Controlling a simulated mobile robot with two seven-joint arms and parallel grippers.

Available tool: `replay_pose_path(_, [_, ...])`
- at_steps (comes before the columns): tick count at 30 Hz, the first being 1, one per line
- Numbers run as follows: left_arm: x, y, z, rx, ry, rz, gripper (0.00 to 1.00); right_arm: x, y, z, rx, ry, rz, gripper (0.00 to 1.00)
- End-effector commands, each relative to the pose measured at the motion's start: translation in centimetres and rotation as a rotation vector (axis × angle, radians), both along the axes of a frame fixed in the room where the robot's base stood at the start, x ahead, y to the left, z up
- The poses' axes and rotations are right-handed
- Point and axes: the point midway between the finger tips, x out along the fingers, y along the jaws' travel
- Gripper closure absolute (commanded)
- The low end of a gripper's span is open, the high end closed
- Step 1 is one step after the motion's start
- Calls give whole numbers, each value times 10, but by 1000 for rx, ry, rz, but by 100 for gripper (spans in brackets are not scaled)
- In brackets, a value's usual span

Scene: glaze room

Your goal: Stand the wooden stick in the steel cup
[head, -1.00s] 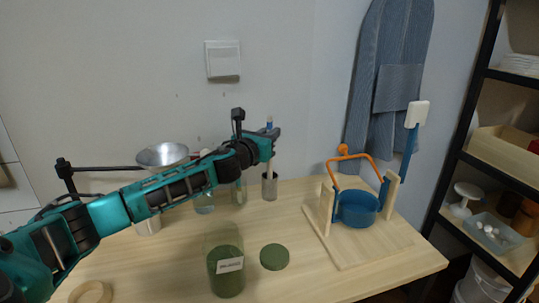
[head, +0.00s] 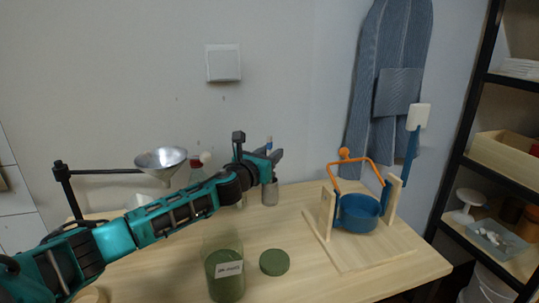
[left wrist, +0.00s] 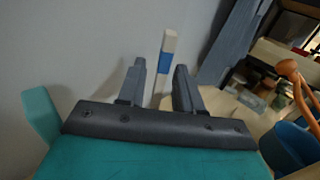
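The wooden stick (head: 269,143) has a blue band below its pale top and stands roughly upright above the steel cup (head: 270,194) at the back of the table. Its lower part is hidden behind my left gripper (head: 279,155), so I cannot see its foot in the cup. The left wrist view shows the stick (left wrist: 167,58) between the two dark fingers of the left gripper (left wrist: 160,85). The fingers are apart, with a clear gap on the stick's left side. My right gripper is in neither view.
A metal funnel (head: 161,161) hangs on a dark stand at the left. A glass jar of green powder (head: 226,275) and a green lid (head: 274,262) are in front. A blue pot (head: 357,213) with an orange handle sits in a wooden frame at right. The front right tabletop is clear.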

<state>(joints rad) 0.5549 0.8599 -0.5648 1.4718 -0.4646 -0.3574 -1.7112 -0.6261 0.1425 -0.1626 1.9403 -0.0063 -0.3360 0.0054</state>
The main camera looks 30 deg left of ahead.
Motion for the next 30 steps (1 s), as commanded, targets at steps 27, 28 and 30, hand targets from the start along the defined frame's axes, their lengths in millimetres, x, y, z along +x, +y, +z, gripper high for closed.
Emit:
replay_pose_path(27, [-81,-6,1,3,3,0,60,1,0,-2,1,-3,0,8])
replay_pose_path(28, [-86,-7,1,3,4,-1,60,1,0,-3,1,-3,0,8])
replay_pose_path(30, [-95,-8,2,4,2,-1,60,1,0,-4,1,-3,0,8])
